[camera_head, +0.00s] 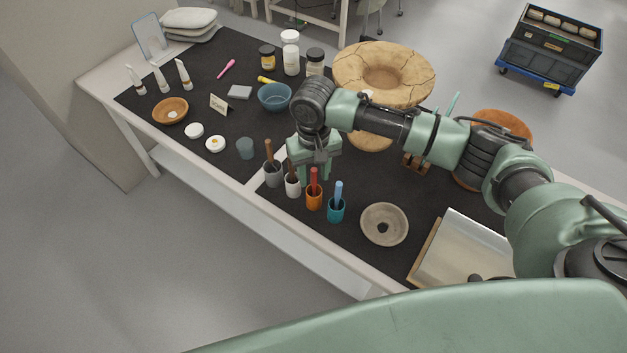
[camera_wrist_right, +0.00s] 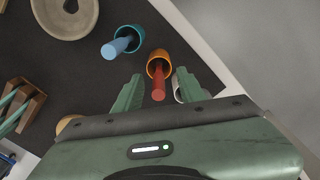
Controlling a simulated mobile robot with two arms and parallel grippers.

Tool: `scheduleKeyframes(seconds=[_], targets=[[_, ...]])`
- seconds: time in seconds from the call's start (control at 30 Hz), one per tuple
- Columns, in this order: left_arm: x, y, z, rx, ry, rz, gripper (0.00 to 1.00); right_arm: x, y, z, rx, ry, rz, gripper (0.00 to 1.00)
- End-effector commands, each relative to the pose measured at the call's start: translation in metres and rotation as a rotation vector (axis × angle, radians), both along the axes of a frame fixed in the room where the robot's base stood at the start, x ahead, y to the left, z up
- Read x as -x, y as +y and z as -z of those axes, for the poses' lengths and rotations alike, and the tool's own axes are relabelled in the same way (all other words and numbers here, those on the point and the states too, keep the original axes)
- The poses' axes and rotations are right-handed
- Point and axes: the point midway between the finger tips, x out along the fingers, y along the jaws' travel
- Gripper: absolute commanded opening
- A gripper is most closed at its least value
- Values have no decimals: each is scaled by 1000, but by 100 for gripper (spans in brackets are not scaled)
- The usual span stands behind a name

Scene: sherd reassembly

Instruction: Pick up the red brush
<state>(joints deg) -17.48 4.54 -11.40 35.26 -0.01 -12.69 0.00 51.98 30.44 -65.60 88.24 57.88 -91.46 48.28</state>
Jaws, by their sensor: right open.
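The red brush (camera_head: 314,178) stands upright in an orange cup (camera_head: 314,202) on the dark mat. In the right wrist view the red brush (camera_wrist_right: 158,84) shows its handle end pointing toward the camera, in the orange cup (camera_wrist_right: 160,60). My right gripper (camera_head: 314,176) is open above and behind the cups in the head view. In the right wrist view my right gripper (camera_wrist_right: 157,88) has its two fingers apart, with the red brush showing between their tips. I cannot tell how far above the handle the fingers are. My left gripper is not in view.
A blue brush (camera_head: 338,190) in a teal cup (camera_head: 336,211) stands just right. The table's front edge is close.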

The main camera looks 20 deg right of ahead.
Motion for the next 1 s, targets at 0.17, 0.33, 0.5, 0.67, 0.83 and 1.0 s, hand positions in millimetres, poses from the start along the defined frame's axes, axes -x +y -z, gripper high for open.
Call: scheduleKeyframes(seconds=[0.17,0.33,0.5,0.67,0.83,1.0], targets=[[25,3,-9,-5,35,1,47,-1,0,27,1,3,1,40],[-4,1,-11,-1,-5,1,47,-1,0,41,0,-1,0,40],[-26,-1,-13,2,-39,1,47,-1,0,42,0,-1,-1,40],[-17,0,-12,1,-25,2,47,-1,0,42,0,-1,-1,7],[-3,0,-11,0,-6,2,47,-1,0,42,0,-1,-1,0],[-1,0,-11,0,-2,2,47,-1,0,42,1,-1,-1,0]])
